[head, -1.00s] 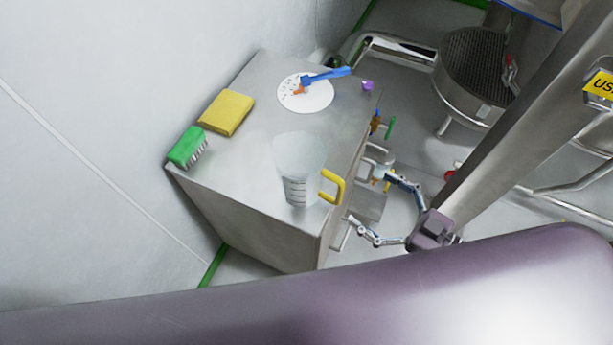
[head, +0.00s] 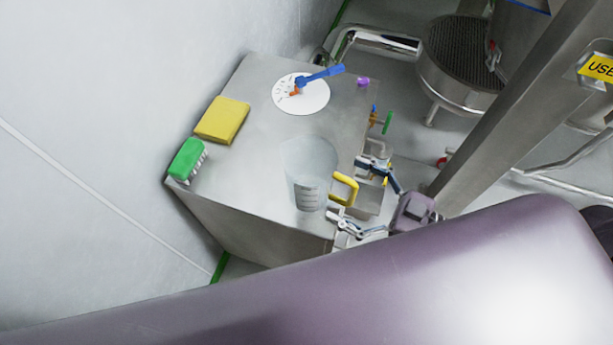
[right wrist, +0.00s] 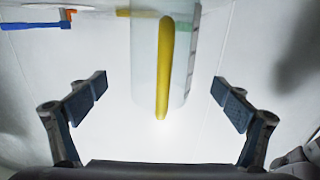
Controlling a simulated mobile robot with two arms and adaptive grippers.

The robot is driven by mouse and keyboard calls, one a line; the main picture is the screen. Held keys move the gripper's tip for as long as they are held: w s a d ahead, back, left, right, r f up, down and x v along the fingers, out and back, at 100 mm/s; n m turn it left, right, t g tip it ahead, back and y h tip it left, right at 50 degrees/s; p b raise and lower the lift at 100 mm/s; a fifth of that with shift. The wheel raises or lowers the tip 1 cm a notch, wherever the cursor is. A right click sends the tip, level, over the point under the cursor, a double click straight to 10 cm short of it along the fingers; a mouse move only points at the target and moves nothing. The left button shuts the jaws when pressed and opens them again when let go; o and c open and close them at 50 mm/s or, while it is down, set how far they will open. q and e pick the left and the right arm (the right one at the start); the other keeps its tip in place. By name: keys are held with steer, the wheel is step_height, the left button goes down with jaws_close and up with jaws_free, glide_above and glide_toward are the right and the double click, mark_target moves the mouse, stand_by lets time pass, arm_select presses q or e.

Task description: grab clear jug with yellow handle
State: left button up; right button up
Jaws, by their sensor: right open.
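The clear jug (head: 308,180) stands upright near the front right edge of the steel cabinet top. Its yellow handle (head: 345,189) points right, toward my right gripper (head: 348,195). The gripper is open, with one finger on each side of the handle in the head view. In the right wrist view, the yellow handle (right wrist: 164,70) stands upright between the open fingers of my right gripper (right wrist: 160,97), with clear gaps on both sides. The jug body (right wrist: 146,60) is behind it. My left gripper is not in view.
The cabinet top (head: 240,165) also holds a green brush (head: 186,160), a yellow sponge (head: 222,120), a white disc (head: 312,98) with a blue-handled tool (head: 322,75), and a small purple item (head: 363,82). Valves and pipes (head: 385,122) stick out at the right side. A steel post (head: 500,115) stands right of my gripper.

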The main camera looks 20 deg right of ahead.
mark_target(331, 183)
steer(key=shift+w+a+r, duration=0.1)
steer(key=shift+w+a, duration=0.4)
steer(key=shift+w, duration=0.05)
steer(key=shift+w+a+p, duration=0.4)
steer(key=shift+a, duration=0.05)
steer(key=x, duration=0.1)
steer(key=p+x, duration=0.1)
steer(key=x, duration=0.1)
steer(key=shift+w+a+f, duration=0.1)
steer(key=shift+a+f, duration=0.15)
steer(key=shift+w+a+f, duration=0.1)
steer(key=shift+w+a, duration=0.15)
steer(key=shift+a, duration=0.05)
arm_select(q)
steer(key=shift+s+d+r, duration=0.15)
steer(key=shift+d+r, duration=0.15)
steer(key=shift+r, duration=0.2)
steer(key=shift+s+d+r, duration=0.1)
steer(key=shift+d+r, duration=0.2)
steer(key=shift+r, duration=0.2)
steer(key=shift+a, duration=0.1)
arm_select(e)
steer(key=c, duration=1.3)
steer(key=shift+c, duration=0.2)
